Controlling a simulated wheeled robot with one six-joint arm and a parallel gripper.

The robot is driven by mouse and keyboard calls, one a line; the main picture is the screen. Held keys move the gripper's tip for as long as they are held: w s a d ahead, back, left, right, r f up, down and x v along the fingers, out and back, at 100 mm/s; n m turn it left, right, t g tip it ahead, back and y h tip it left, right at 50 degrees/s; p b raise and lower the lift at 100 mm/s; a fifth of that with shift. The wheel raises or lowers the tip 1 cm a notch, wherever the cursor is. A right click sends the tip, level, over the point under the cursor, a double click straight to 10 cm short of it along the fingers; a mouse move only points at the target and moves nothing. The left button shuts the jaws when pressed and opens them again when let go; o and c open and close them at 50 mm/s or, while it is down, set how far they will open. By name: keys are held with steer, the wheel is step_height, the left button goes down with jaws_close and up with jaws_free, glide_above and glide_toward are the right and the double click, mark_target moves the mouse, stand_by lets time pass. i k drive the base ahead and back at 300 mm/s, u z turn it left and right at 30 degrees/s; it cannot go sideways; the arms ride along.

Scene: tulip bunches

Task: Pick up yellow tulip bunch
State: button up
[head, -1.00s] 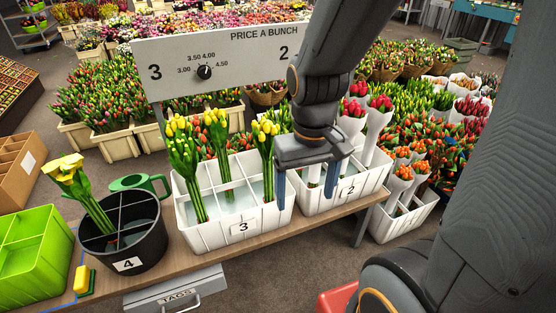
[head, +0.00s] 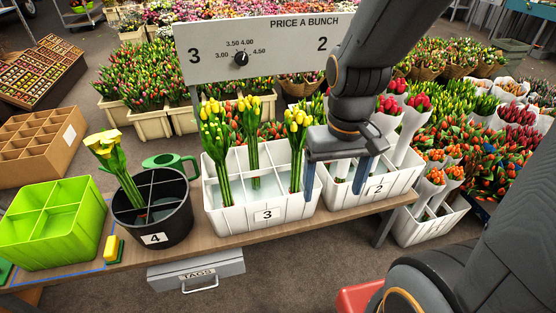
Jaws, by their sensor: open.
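Three yellow tulip bunches stand in the white crate marked 3 (head: 238,224). The left yellow tulip bunch (head: 214,130), the middle yellow tulip bunch (head: 250,125) and the right yellow tulip bunch (head: 297,135) stand upright, apart from each other. Another yellow bunch (head: 112,160), paler and wide open, leans in the black bucket marked 4 (head: 155,221). My gripper (head: 335,185) is open with its two blue fingers pointing down. It hangs just right of the right bunch, in front of the gap between crate 3 and the white crate marked 2 (head: 352,203). Nothing shows between the fingers.
A price sign (head: 262,48) stands behind crate 3. A green watering can (head: 170,164) is behind the bucket. A lime-green divided box (head: 42,254) and a yellow sponge (head: 112,247) sit at the left of the wooden bench (head: 225,242). Red bunches (head: 393,103) stand in crate 2.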

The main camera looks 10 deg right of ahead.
mark_target(211, 134)
steer(key=u, duration=0.95)
steer(key=k, duration=0.5)
steer(key=z, duration=0.7)
